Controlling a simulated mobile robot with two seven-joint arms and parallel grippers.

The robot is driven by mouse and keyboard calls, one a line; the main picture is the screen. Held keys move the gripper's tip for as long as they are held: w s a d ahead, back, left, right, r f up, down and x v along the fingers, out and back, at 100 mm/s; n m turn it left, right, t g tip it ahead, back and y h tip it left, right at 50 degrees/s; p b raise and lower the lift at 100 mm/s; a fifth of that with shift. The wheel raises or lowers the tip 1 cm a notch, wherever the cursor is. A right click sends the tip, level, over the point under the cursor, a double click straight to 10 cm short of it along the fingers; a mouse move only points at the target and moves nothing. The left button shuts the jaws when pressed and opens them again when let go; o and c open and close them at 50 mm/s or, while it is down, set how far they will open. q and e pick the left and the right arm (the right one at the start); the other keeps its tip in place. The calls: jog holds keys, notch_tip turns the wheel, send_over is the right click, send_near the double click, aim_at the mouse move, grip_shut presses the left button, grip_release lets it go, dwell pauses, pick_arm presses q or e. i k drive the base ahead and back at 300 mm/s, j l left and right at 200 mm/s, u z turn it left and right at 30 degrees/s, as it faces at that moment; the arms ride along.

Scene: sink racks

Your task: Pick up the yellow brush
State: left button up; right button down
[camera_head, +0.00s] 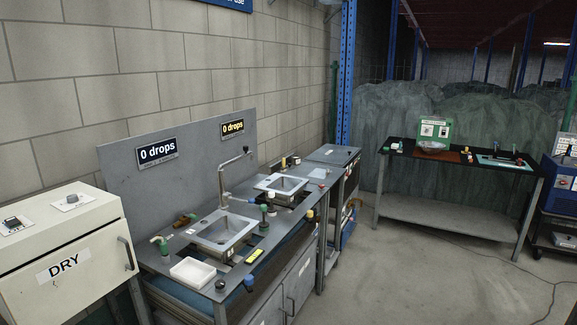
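I cannot make out for certain which item is the yellow brush. A small flat yellow and dark item (255,256) lies near the front edge of the grey sink counter (262,246). A small upright yellow item (284,162) stands at the back by the far sink. A small yellow-orange item (310,215) is at the counter's front edge, further right. All are too small to show bristles. Neither of my grippers is in view.
The counter has a near sink (222,232), a far sink (281,184), a tall faucet (224,180) and a white tray (193,272). A white DRY cabinet (68,262) stands left. A dark table (462,160) stands back right. The floor (420,270) between is mostly clear, with a cable at right.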

aim_at(284, 168)
jog(key=i+l+z, duration=0.3)
jog(key=i, duration=0.15)
jog(key=i+l+z, duration=0.2)
jog(key=i+z, duration=0.15)
jog(key=i, duration=0.15)
jog(key=i+z, duration=0.3)
jog(key=i, duration=1.9)
jog(key=i+l+u, duration=0.2)
jog(key=i, duration=0.3)
jog(key=i+l+u, duration=0.15)
jog(key=i, duration=0.35)
jog(key=i+l+u, duration=0.2)
jog(key=i, duration=0.25)
